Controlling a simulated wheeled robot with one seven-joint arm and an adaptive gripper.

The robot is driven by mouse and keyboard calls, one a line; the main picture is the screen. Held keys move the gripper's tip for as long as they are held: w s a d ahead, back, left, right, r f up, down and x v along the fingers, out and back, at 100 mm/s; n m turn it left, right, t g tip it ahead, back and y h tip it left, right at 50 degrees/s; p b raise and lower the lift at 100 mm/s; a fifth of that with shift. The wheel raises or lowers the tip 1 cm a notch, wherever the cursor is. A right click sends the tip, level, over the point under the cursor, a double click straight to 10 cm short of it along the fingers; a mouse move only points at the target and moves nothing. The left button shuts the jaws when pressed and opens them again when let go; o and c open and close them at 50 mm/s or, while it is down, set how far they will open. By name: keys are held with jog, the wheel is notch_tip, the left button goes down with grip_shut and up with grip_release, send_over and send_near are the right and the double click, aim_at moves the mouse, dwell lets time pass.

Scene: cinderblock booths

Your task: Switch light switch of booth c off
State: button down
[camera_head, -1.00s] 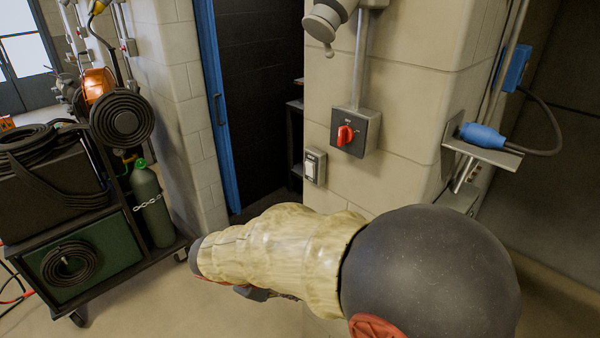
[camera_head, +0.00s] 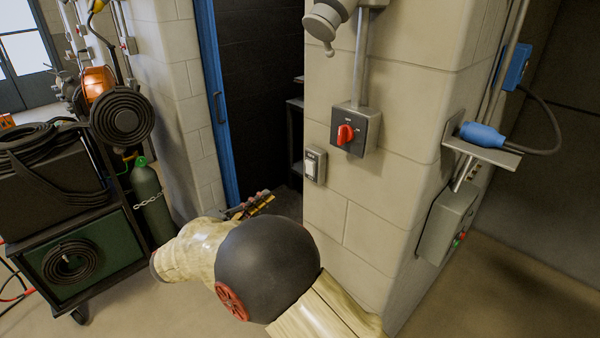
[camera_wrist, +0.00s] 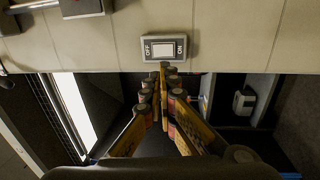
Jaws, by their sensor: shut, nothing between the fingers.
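A small grey light switch (camera_head: 314,165) with a white rocker is on the end of the cinderblock wall, below and left of a red rotary switch. In the wrist view the light switch (camera_wrist: 164,48) shows OFF at the left of the rocker and ON at the right. Which way the rocker is tilted I cannot tell. My gripper (camera_head: 266,197) is shut and empty, lower and left of the switch, in front of the dark doorway. In the wrist view my gripper (camera_wrist: 164,68) has its tips just below the switch plate; whether they touch it I cannot tell. No booth letter shows.
The red rotary switch (camera_head: 345,135) sits on a dark box above the light switch. A bracket with a blue plug (camera_head: 482,135) juts out at the right corner. A cart (camera_head: 90,255) with hoses and a green cylinder (camera_head: 150,200) stands at the left.

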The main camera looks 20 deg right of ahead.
aim_at(308, 166)
jog(key=x, duration=1.4)
jog(key=shift+b, duration=0.4)
